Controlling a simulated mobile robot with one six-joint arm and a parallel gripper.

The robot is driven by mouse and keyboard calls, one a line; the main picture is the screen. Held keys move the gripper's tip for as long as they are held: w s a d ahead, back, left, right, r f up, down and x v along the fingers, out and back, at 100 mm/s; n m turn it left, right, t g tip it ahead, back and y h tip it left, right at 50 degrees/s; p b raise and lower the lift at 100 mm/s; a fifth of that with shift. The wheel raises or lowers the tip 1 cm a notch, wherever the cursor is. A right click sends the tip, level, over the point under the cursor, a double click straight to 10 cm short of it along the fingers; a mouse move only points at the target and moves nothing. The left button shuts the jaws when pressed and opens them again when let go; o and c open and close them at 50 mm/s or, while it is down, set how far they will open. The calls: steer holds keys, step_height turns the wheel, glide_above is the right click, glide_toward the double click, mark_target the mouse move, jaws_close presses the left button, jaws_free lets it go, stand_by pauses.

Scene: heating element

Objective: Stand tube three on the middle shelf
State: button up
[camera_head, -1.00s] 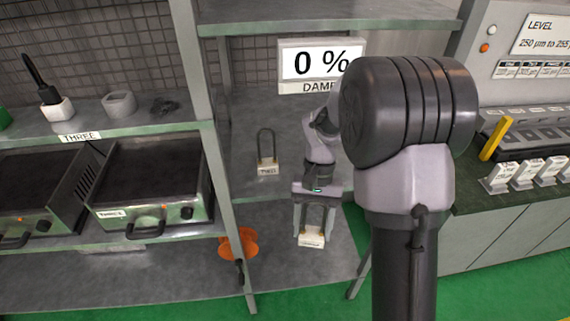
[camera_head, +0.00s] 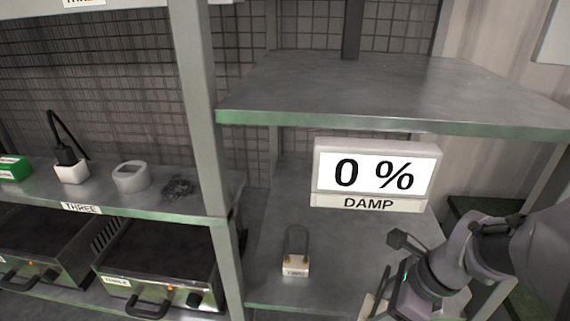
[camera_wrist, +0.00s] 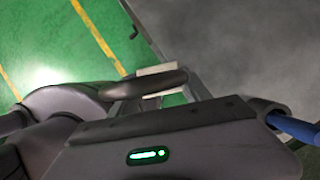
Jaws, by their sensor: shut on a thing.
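My gripper (camera_head: 388,306) is low at the right of the head view, shut on a tube whose pale block (camera_head: 367,306) shows only in part at the bottom edge. In the wrist view a pale block (camera_wrist: 161,69) shows beyond the gripper; the rest of the held tube is hard to make out, and its label cannot be read. Another tube (camera_head: 295,257), a dark upright loop on a pale labelled block, stands on the middle shelf (camera_head: 265,280), left of my gripper. Its small label is blurred now; it looked like TWO earlier.
A DAMP display reading 0 % (camera_head: 373,175) stands at the back of that bay, under the upper shelf (camera_head: 400,92). A grey post (camera_head: 200,120) bounds the bay at left. Heater boxes (camera_head: 160,260) stand beyond it. Shelf around the standing tube is clear.

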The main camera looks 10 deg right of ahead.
steer(key=w+d, duration=0.1)
steer(key=w, duration=0.3)
steer(key=w+d+b, duration=0.1)
steer(key=w, duration=0.3)
steer(key=w+d+b, duration=0.1)
steer(key=w, duration=0.3)
steer(key=shift+d+f, duration=0.15)
steer(key=shift+d, duration=0.15)
steer(key=shift+w+f, duration=0.15)
steer(key=shift+w, duration=0.05)
steer(key=shift+f+b, duration=1.2)
steer(key=shift+f, duration=0.45)
steer(key=o, duration=1.6)
steer(key=shift+d+r+p, duration=0.1)
steer(key=shift+r+p, duration=0.2)
steer(key=shift+r, duration=0.05)
steer(key=p+v, duration=0.3)
steer(key=v, duration=0.4)
